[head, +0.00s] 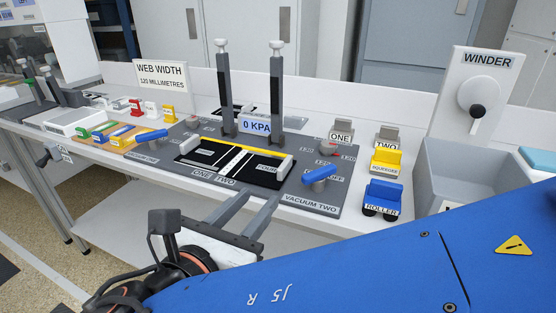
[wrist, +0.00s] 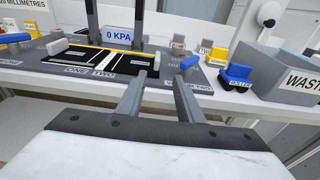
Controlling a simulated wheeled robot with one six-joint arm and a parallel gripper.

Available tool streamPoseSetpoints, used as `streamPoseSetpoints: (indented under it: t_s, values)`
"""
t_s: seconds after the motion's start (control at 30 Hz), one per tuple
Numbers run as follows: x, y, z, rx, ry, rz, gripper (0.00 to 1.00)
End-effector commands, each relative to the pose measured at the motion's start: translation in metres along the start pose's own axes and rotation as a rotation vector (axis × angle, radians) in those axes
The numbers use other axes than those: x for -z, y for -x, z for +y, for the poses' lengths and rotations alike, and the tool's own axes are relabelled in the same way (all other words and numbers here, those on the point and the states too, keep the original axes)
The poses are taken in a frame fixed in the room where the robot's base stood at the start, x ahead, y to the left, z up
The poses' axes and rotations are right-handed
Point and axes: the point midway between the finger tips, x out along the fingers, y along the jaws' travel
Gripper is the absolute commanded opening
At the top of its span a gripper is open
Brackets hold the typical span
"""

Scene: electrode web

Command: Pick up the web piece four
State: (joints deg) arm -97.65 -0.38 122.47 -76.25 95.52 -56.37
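The piece labelled FOUR (head: 264,176) is a flat black piece at the right of the dark web bed, between the two tall posts and the front edge. A white block (head: 284,167) sits at its right end. The FOUR piece also shows in the wrist view (wrist: 137,66), just beyond my fingertips. White stripes lie left of it, and a yellow strip runs behind it. My gripper (head: 262,192) is in front of the bed, its two grey fingers spread apart with nothing between them. It also shows in the wrist view (wrist: 162,76).
Two tall posts (head: 276,95) rise behind the bed. A blue-handled valve (head: 320,176) stands close to its right, another (head: 151,137) to its left. The blue roller (head: 383,198), yellow squeegee (head: 386,161) and grey bin (head: 465,170) stand farther right. The 0 KPA display (head: 257,127) is behind.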

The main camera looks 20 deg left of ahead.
Motion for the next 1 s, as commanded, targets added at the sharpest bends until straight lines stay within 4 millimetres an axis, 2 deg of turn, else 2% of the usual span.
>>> streamPoseSetpoints:
  t_s: [0.7, 1.0]
  values:
    - [0.000, -0.103, 0.000, 0.004, -0.001, -0.001, 0.33]
    - [0.000, -0.119, 0.001, 0.002, 0.000, 0.000, 0.33]
